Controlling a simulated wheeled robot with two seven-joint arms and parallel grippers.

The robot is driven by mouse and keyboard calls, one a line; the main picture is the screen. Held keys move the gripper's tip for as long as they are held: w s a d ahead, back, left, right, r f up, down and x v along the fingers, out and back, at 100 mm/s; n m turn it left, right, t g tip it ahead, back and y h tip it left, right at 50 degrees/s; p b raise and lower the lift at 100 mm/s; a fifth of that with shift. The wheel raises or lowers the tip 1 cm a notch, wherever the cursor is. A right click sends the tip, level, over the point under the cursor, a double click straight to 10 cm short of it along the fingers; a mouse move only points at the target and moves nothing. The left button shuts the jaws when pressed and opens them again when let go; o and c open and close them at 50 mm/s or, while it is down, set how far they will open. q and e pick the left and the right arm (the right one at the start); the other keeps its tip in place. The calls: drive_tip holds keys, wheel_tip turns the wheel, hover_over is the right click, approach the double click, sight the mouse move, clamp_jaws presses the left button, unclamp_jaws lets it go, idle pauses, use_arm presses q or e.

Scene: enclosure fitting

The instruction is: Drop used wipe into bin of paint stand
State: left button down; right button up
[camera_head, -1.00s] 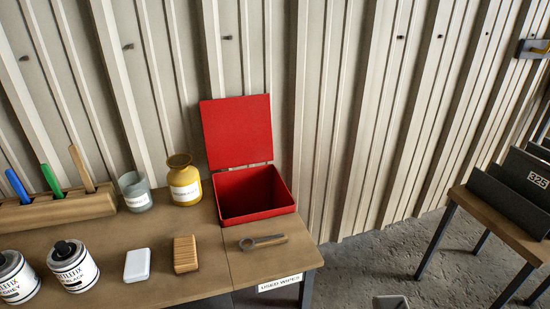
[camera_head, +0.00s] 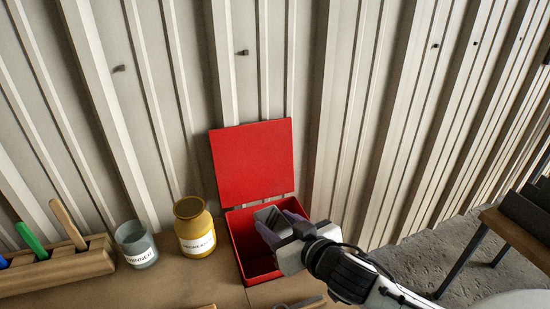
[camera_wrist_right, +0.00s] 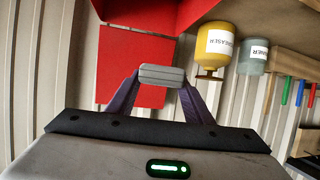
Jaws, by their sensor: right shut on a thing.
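The red bin (camera_head: 252,248) stands on the bench top with its red lid (camera_head: 252,165) raised against the wall. My right gripper (camera_head: 277,222) is over the bin's opening, its purple fingers pointing toward the lid. It is shut on a small grey, block-like piece, apparently the used wipe (camera_wrist_right: 162,75), seen between the fingertips in the wrist view. The gripper covers part of the bin's opening and right rim. The red lid also shows in the wrist view (camera_wrist_right: 115,72), behind the fingers. My left gripper is not in view.
A yellow bottle (camera_head: 195,235) and a grey cup (camera_head: 136,246) stand left of the bin. A wooden holder (camera_head: 60,270) with coloured-handled tools is farther left. The corrugated wall (camera_head: 360,110) rises close behind. A second table (camera_head: 500,222) is at the right.

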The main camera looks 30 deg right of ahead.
drive_tip(key=w+d+r+h+p, duration=0.1)
drive_tip(key=w+d+r+p, duration=0.1)
drive_tip(key=w+d+r, duration=0.55)
wheel_tip(320, 180, down, 6)
drive_tip(key=b, duration=0.5)
drive_tip(key=shift+a+m, duration=0.3)
drive_tip(key=shift+m, duration=0.1)
drive_tip(key=shift+w, duration=0.1)
drive_tip(key=o, duration=1.1)
drive_tip(key=v, duration=1)
drive_tip(key=shift+r, duration=0.25)
